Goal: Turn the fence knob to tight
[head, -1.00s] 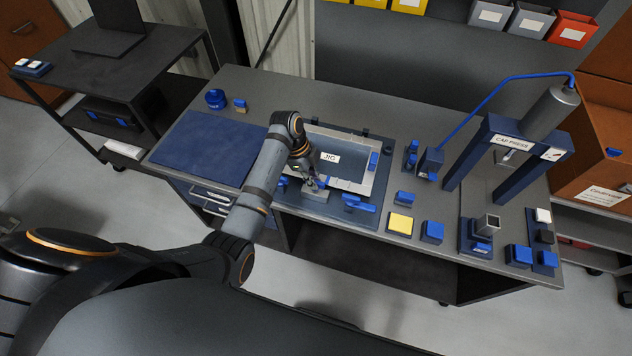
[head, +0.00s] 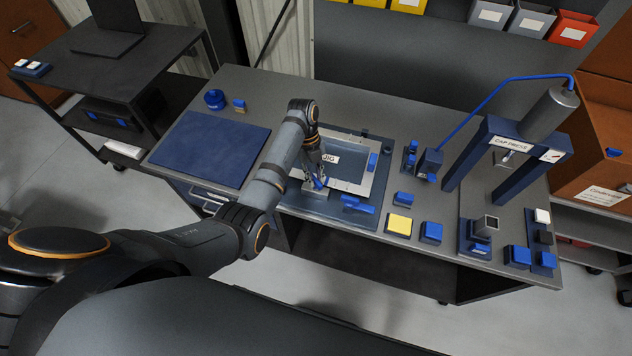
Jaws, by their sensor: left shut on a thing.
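My left gripper (head: 318,183) is over the front edge of the jig (head: 374,206), pointing down. It is shut on a small blue part, which I take to be the fence knob (head: 321,184), at a grey block on the jig's front side. The fingers hide most of the knob, and I cannot tell how far it is turned. The jig's light frame and JIG label (head: 331,158) show behind the gripper, partly covered by my arm. A blue lever-like handle (head: 357,204) lies right of the gripper. My right gripper is not in view.
A blue mat (head: 212,148) lies left of the jig. The cap press (head: 510,145) stands at the right. Several small blue blocks and a yellow-topped block (head: 400,224) sit along the front right of the bench. The back of the bench is mostly clear.

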